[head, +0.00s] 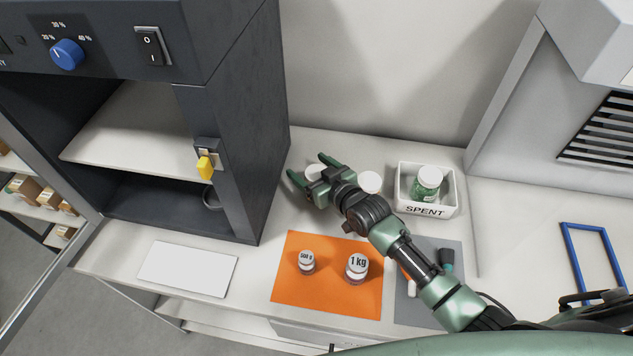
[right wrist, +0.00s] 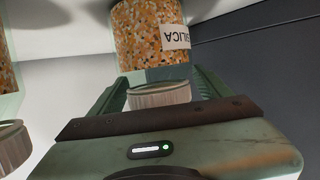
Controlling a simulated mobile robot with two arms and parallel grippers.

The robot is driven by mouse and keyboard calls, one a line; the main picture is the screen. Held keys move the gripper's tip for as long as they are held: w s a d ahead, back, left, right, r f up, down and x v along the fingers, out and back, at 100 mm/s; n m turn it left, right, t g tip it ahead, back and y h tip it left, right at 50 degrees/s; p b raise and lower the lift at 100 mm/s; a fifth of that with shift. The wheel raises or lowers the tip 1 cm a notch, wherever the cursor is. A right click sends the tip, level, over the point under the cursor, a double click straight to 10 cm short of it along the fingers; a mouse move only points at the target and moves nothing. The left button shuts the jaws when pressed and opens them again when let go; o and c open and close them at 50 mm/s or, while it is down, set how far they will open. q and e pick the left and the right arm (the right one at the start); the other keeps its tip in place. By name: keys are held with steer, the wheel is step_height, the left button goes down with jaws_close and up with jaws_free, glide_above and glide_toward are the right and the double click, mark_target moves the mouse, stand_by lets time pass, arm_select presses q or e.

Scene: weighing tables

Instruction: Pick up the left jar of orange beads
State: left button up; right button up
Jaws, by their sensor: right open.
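The left jar of orange beads (head: 314,172) stands at the back of the table beside the dark cabinet; in the head view mostly its white lid shows between my fingers. In the right wrist view the jar (right wrist: 148,38) appears upside down, with orange beads, a SILICA label and a pale ribbed lid. My right gripper (head: 309,169) is open, its fingers on either side of this jar; contact cannot be told. A second jar (head: 370,182) stands to the right, partly hidden by my arm, and its orange beads show at the wrist view's left edge (right wrist: 7,85). My left gripper is not in view.
The dark cabinet (head: 268,130) rises close left of the gripper. A white SPENT bin (head: 405,197) holds a green-bead jar (head: 427,184). An orange mat (head: 330,295) bears a 500 g weight (head: 306,262) and a 1 kg weight (head: 357,268). A white plate (head: 188,269) lies left.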

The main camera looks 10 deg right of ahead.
jaws_close()
steer(key=shift+r, duration=0.1)
